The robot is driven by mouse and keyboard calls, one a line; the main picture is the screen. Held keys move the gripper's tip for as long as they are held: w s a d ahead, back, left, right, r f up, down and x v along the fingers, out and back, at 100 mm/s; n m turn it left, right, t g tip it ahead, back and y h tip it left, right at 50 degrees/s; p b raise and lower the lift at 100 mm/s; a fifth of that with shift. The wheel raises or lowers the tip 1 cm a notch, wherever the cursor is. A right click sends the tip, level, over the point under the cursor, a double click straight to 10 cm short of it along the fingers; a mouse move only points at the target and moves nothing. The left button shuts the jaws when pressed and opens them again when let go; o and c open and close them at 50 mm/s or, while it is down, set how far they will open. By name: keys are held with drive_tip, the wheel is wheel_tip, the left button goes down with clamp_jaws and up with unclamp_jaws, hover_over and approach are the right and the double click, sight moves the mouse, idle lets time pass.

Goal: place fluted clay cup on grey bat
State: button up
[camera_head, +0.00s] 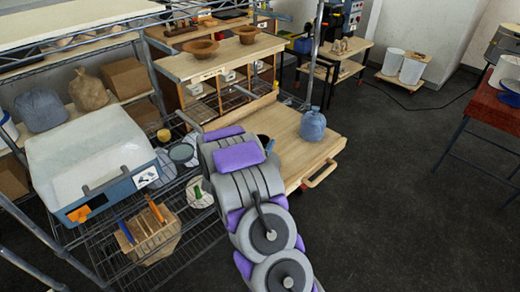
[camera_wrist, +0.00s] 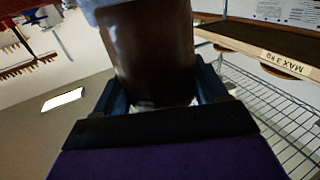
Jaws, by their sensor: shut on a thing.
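My gripper (camera_wrist: 157,92) is shut on a smooth-looking dark brown thing in the wrist view, probably the clay cup (camera_wrist: 155,50). In the head view my arm hides most of the gripper and the cup, at the left edge of the wooden table. A grey round disc (camera_head: 182,152), possibly the grey bat, lies on the wire rack left of my arm. I cannot tell for certain that it is the bat.
A large pale box (camera_head: 90,150) and a wooden rack of tools (camera_head: 150,230) crowd the wire shelving at left. Clay bowls (camera_head: 248,34) stand behind. Open floor lies right.

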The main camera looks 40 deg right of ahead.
drive_tip(key=shift+w+d, duration=0.4)
drive_tip(key=shift+w, duration=0.25)
wheel_tip(320, 180, down, 4)
drive_tip(key=shift+r+b, duration=0.2)
drive_tip(key=shift+b, duration=0.5)
drive_tip(key=shift+s+r, duration=0.1)
drive_tip(key=o, duration=1.3)
